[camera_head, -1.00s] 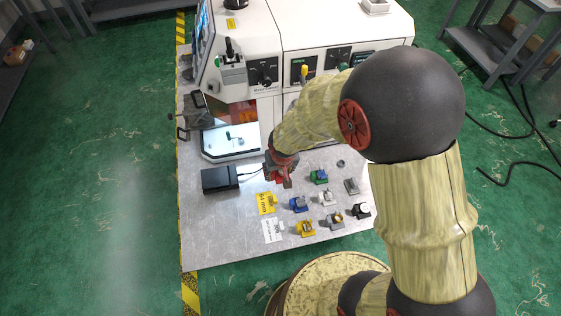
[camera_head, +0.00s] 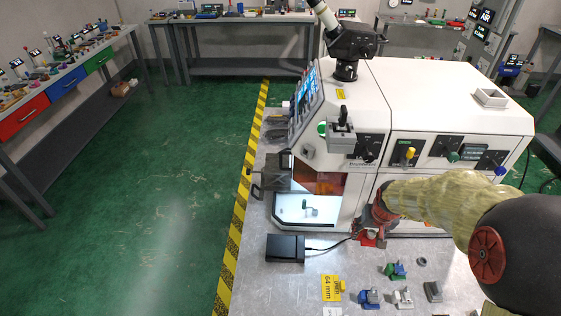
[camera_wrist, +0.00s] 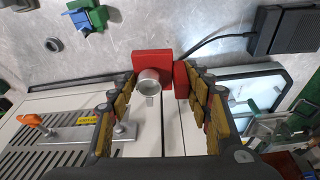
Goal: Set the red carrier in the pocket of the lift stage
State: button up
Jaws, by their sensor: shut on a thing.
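The red carrier (camera_wrist: 148,62) is a red block with a pale round cup on it. It sits between the fingertips of my gripper (camera_wrist: 156,90), which is shut on it. In the head view the red carrier (camera_head: 368,240) shows only in part below my gripper (camera_head: 376,218), in front of the machine (camera_head: 345,225). The machine's lit bay (camera_head: 296,213) is open to the left of my gripper and holds a small green and grey part (camera_head: 308,208). I cannot make out the lift stage's pocket.
A black box (camera_head: 285,248) with a cable lies left of my gripper. An open door (camera_head: 270,178) juts left of the bay.

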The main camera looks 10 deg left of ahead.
aim_at(275, 163)
jog(key=j+z, duration=0.2)
jog(key=j, duration=0.25)
jog(key=j+z, duration=0.2)
jog(key=j, duration=0.3)
jog(key=k+j+z, duration=0.1)
jog(key=j+z, duration=0.15)
jog(key=j, duration=0.15)
jog(key=k+j+z, duration=0.2)
jog(key=j, duration=0.25)
jog(key=j+z, duration=0.2)
jog(key=j, duration=0.55)
